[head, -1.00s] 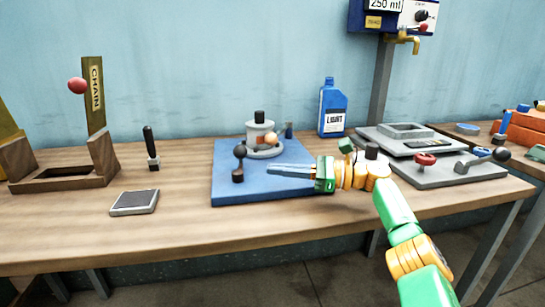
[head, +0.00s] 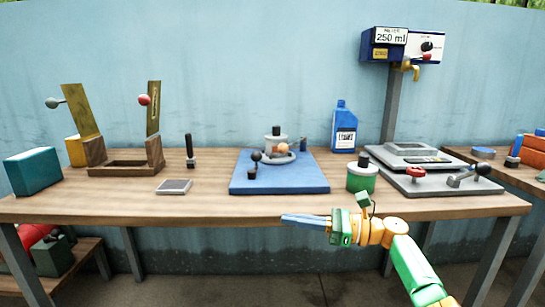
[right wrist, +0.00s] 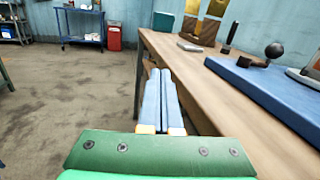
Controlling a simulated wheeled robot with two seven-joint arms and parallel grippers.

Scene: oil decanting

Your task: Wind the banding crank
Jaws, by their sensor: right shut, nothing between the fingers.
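A blue board (head: 312,183) lies on the workbench. On it stands a round grey turntable (head: 270,160) with a grey pot (head: 274,144) and an orange ball knob (head: 283,148). At the board's left is a black ball-topped handle (head: 256,157), which also shows in the right wrist view (right wrist: 273,50). I cannot tell which of these is the banding crank. My right gripper (head: 284,218) is shut and empty, in front of the bench's near edge, apart from the board. Its closed blue fingers also show in the right wrist view (right wrist: 161,75). My left gripper is out of view.
A green jar (head: 362,182) stands right of the board, beside a grey plate (head: 440,189) with a red knob and a lever. A blue bottle (head: 343,130) stands behind. The bench's front strip (head: 200,207) is largely clear.

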